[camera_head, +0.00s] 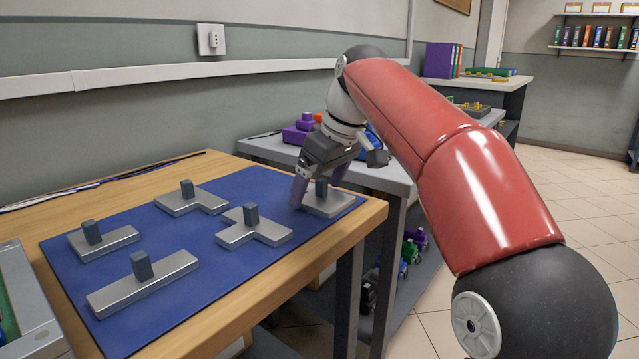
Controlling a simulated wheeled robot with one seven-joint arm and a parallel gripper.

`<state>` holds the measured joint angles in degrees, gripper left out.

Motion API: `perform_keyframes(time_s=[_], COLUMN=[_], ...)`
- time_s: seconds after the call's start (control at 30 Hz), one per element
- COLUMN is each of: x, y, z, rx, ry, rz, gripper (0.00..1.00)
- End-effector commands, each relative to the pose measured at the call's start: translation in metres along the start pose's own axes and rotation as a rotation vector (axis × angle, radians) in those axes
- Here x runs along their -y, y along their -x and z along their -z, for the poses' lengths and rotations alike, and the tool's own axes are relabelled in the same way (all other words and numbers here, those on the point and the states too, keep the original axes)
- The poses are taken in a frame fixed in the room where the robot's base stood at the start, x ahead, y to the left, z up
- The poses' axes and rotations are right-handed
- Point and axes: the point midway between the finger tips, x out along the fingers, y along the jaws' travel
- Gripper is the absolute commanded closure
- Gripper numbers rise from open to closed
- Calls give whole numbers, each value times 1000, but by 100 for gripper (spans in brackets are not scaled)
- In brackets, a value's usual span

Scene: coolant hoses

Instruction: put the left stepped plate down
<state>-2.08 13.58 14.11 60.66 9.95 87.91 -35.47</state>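My gripper (318,187) is at the right end of the blue mat (185,240), pointing down over a grey metal plate (335,206). This plate appears to lie flat on the mat, partly hidden by my gripper. Its dark upright peg (321,188) stands between my two fingers, with a small gap seeming to show on either side, so my gripper looks open. Another stepped plate with a peg (254,234) lies to its left, and an L-shaped one (190,203) lies further back. I cannot tell which of them is the left stepped plate.
Two more pegged plates lie at the mat's left: a short one (105,243) and a long one (143,284). A grey tray (28,305) stands at the table's left edge. A grey bench (385,180) with purple parts (298,131) stands behind. Bare mat lies between the plates.

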Motion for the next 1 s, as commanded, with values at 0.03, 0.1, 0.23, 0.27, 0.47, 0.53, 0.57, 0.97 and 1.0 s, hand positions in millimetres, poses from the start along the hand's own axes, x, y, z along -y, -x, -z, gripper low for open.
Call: perform_keyframes(time_s=[0.03,0.1,0.23,0.27,0.47,0.53,0.57,0.97,1.0], x=[0,0,0,0,-1,-1,0,0,0], y=[0,0,5,8,46,62,69,122,123], z=[0,0,2,2,3,3,3,2,2], rx=[0,0,-1,-1,-2,-2,-2,0,1], ry=[0,0,0,0,-1,0,0,0,0], rz=[0,0,0,-1,-3,-3,-3,0,0], gripper=[5,5,5,5,5,5,5,5,5])
